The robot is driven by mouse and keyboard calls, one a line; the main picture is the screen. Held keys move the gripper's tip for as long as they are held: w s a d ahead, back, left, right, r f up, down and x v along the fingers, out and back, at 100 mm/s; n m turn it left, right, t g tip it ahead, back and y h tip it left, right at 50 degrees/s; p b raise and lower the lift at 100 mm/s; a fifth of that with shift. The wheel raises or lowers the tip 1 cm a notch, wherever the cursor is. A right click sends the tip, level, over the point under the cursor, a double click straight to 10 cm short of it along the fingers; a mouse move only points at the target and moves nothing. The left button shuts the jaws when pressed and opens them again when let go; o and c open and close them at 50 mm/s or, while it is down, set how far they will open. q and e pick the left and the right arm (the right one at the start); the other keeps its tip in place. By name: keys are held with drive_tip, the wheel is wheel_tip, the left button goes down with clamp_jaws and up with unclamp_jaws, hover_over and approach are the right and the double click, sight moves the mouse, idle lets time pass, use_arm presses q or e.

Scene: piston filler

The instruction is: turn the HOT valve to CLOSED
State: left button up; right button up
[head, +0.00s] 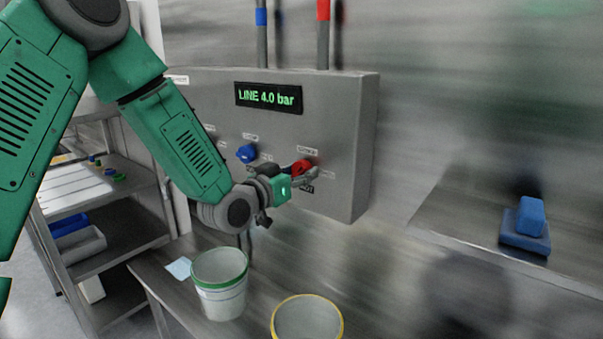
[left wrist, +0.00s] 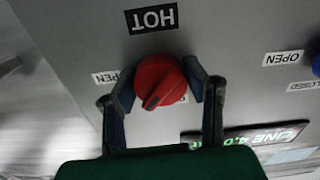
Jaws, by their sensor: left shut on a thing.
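The HOT valve is a round red knob (left wrist: 160,82) on the grey panel, beside a black HOT label (left wrist: 151,19). In the head view the knob (head: 302,166) is partly hidden by my gripper. My left gripper (head: 308,175) is shut on the knob, with one dark finger on each side of it in the left wrist view. That view is upside down; the knob's dark pointer mark slants to its lower left. An OPEN label (left wrist: 105,77) sits left of the knob there; the label on the other side is mostly hidden by a finger. My right gripper is out of view.
A blue valve knob (head: 246,153) is left of the red one. The display (head: 268,97) reads LINE 4.0 bar. A green-rimmed bucket (head: 220,284) and a yellow-rimmed bucket (head: 306,318) stand below. A blue block-shaped object (head: 527,222) sits on the right ledge.

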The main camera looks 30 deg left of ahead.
use_arm(q)
drive_tip(key=n, duration=0.4)
drive_tip(key=shift+f+n, duration=0.1)
drive_tip(key=shift+n, duration=0.2)
drive_tip(key=shift+n+b, duration=0.4)
drive_tip(key=shift+n, duration=1.5)
drive_tip(key=o, duration=1)
drive_tip(key=shift+o, duration=0.8)
drive_tip(key=shift+a, duration=0.2)
drive_tip(key=s+a, duration=0.1)
drive_tip(key=s, duration=1.1)
